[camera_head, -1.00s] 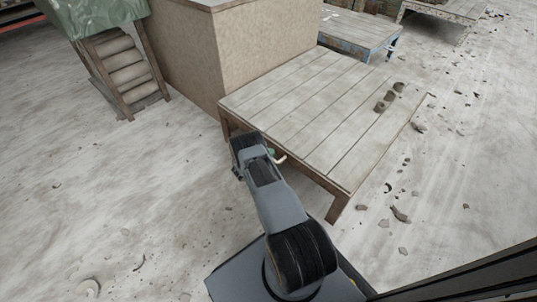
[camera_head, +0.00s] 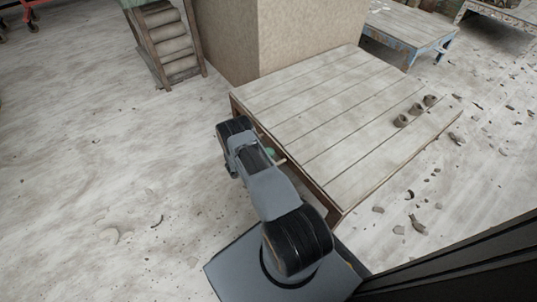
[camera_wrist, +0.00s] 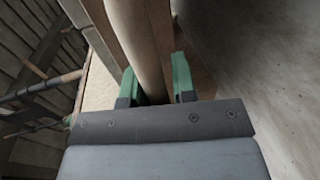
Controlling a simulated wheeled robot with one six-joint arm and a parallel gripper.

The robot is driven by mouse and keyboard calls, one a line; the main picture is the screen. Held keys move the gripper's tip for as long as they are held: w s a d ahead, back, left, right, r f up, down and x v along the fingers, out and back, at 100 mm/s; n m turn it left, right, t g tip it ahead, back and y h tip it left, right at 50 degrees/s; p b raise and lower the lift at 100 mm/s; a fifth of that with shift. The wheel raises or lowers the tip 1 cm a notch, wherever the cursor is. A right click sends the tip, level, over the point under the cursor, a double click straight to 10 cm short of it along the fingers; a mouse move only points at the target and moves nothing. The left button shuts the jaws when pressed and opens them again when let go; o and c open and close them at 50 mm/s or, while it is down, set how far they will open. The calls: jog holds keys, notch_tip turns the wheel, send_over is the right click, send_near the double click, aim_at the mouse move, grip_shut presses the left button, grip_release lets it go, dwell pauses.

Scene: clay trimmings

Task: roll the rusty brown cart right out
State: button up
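A pale handle bar (camera_head: 279,161) sticks out at the near left edge of a plank-topped table with a rusty brown frame (camera_head: 314,194). My gripper (camera_head: 268,154) is low beside that edge. In the wrist view, the bar (camera_wrist: 146,50) runs up between the green fingers of my gripper (camera_wrist: 157,84), which sit close on either side of it, and the gripper looks shut on it. Behind it show a brown post, a rusty brown panel (camera_wrist: 196,66) and slatted wood. Most of the cart's body and its wheels are hidden, so I cannot tell where it ends.
A big beige block (camera_head: 310,40) and a wooden rack (camera_head: 172,45) stand behind. A blue-legged table (camera_head: 412,30) is farther back. Shards litter the floor at right. The floor at left is mostly clear.

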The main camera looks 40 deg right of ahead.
jog(key=o, duration=0.3)
jog(key=p+v, duration=0.3)
jog(key=v, duration=1.1)
